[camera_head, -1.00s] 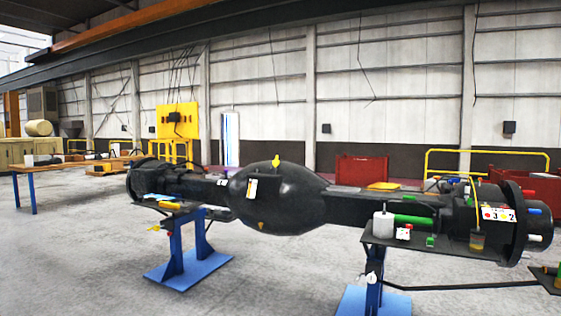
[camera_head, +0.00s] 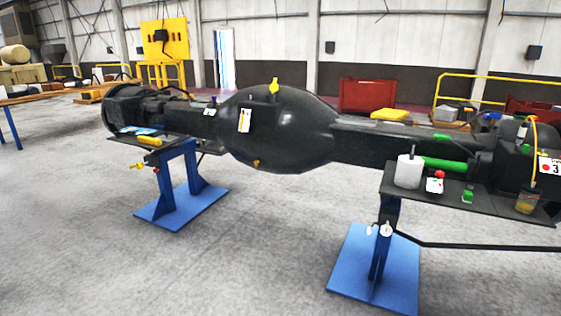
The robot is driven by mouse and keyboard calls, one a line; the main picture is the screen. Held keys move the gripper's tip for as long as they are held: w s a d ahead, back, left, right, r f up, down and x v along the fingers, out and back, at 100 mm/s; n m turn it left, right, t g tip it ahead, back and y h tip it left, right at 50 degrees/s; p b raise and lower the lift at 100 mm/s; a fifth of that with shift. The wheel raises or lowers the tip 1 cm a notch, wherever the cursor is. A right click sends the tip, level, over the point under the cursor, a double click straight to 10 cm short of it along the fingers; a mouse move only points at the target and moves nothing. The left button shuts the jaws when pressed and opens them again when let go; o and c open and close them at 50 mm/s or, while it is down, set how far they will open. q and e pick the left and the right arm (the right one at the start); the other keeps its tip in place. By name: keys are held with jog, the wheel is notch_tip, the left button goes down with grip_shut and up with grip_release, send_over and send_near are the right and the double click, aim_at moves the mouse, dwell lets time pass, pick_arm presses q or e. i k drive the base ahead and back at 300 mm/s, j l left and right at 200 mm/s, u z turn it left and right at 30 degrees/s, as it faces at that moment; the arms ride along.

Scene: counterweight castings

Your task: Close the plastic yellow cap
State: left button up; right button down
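A small yellow fitting (camera_head: 274,87) stands on top of the round black housing (camera_head: 285,130) of a long black axle. Neither of my grippers is in view.
Blue stands (camera_head: 375,270) hold up the axle. A dark shelf (camera_head: 400,184) at the right bears a white cylinder (camera_head: 409,171), a green cylinder (camera_head: 443,163) and a cup (camera_head: 527,201). A black bar (camera_head: 470,246) sticks out rightward. Grey floor (camera_head: 270,250) in front is clear.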

aim_at(273, 86)
jog(key=i, duration=3.05)
